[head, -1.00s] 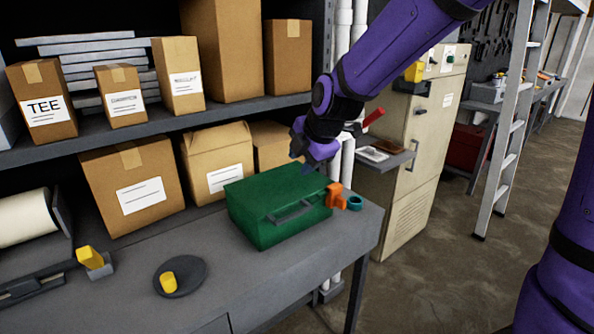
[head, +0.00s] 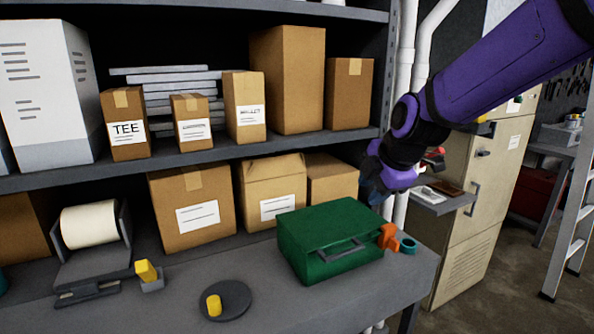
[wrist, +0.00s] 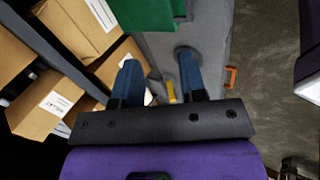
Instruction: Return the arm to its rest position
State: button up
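My purple arm (head: 500,75) reaches in from the upper right in the head view. My gripper (head: 369,190) is at its end, just above and behind the right side of a green case (head: 305,240). In the wrist view my gripper (wrist: 157,72) shows two blue fingers held well apart, with nothing clasped between them. The green case (wrist: 145,14) appears at the top of that view, beyond the fingertips.
An orange item (head: 388,237) and teal ring (head: 408,245) sit beside the case on the grey bench (head: 180,312). Cardboard boxes (head: 192,210) fill the shelves behind. A cabinet (head: 470,235) and ladder (head: 570,240) stand right.

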jog(key=s+d+r+m, duration=0.2)
jog(key=s+d+m, duration=0.1)
jog(key=s+m, duration=0.4)
jog(key=s+d+r+m+h, duration=0.1)
jog(key=s+d+m, duration=0.3)
jog(key=s+m, duration=0.3)
jog(key=s+d+r+m+h, duration=0.1)
jog(key=s+d+r+m, duration=0.1)
jog(key=s+m, duration=0.5)
jog(key=s+d, duration=0.1)
jog(key=s, duration=0.2)
jog(key=shift+d+r+g, duration=0.3)
jog(key=shift+d, duration=0.1)
jog(key=shift+s, duration=0.1)
